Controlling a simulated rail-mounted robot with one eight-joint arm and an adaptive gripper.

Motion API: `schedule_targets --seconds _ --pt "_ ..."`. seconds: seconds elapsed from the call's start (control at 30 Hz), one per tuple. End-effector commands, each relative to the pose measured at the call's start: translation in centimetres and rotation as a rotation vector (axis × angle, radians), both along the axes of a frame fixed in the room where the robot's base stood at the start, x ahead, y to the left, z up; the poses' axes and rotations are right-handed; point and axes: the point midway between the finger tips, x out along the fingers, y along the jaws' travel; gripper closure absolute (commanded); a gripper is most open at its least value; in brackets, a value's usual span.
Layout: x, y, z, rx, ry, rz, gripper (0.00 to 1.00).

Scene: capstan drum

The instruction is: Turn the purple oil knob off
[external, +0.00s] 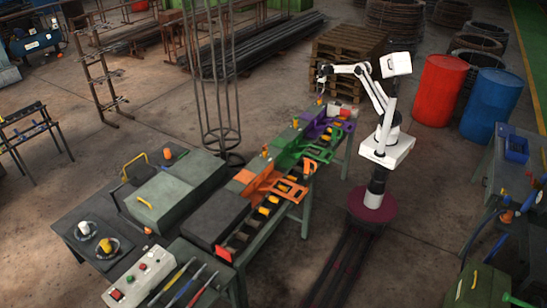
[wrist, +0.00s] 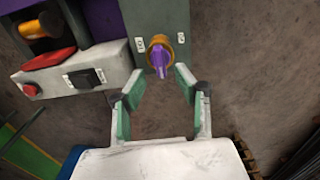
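The oil knob (wrist: 160,58) has a purple handle in an orange ring. It sits on a grey panel (wrist: 159,15) in the wrist view, with a small label on each side. The handle points roughly up and down in the picture, slightly tilted. My gripper (wrist: 157,82) is open, its green-padded fingers on either side of the knob's lower end, with nothing held. I cannot tell whether either finger touches the knob. In the external view my gripper (external: 321,87) is above the far end of the purple station (external: 314,130).
Beside the knob are a red button (wrist: 31,90), a black switch (wrist: 88,78) and an orange cylinder (wrist: 32,27). Green (external: 292,148) and orange (external: 258,183) stations line the bench. Red (external: 439,90) and blue (external: 490,104) barrels and a pallet stack (external: 345,55) stand nearby.

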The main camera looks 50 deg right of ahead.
Motion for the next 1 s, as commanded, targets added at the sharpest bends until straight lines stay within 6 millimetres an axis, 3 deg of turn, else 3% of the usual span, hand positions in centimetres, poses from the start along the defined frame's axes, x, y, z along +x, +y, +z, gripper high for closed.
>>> schedule_targets --seconds 0.1,0.3,0.67,0.9,1.0 --pt "0.0 0.0 -1.9 0.000 0.000 0.000 0.69" --pt "0.0 0.0 -3.9 0.000 0.000 0.000 0.69" --pt "0.0 0.0 -4.5 0.000 0.000 0.000 0.69" --pt "0.0 0.0 -4.5 0.000 0.000 0.000 0.97" --pt "0.0 0.0 -4.5 0.000 0.000 0.000 1.00"
